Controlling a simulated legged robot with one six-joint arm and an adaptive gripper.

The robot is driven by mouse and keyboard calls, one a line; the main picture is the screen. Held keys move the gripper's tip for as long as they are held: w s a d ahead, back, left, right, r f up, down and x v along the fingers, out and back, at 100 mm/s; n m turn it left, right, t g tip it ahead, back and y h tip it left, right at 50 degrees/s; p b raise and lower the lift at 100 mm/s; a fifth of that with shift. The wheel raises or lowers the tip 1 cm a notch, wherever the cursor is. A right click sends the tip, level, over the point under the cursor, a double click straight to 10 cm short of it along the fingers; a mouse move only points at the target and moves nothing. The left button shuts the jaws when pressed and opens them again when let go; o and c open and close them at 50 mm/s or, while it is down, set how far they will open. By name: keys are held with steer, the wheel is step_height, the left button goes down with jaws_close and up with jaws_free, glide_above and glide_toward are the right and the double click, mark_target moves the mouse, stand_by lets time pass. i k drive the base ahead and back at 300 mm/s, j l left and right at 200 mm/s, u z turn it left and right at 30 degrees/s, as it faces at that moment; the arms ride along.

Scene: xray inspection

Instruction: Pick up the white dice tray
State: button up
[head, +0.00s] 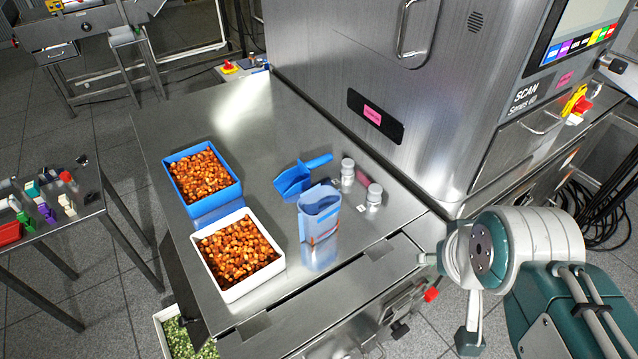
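The white tray (226,293) stands on the near left part of the steel table, filled with small orange-brown diced pieces (238,254). It is upright, and its near and left rims show clear. My gripper (448,301) is at the right, beyond the table's right edge and well apart from the tray. Its two fingertips look spread apart with nothing between them. Part of the gripper is hidden by my own wrist.
A blue tray (212,209) of similar pieces stands just behind the white one. A blue scoop (294,180), a blue-grey holder (319,214) and metal weights (374,195) are to the right. The steel scanner cabinet (400,85) rises behind. A white bin (160,318) with green pieces is below the table.

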mark_target(238, 254)
steer(key=u, duration=1.5)
steer(key=i+j+z, duration=0.2)
steer(key=j, duration=0.3)
steer(key=j+z, duration=0.15)
steer(key=j, duration=0.35)
steer(key=k, duration=0.05)
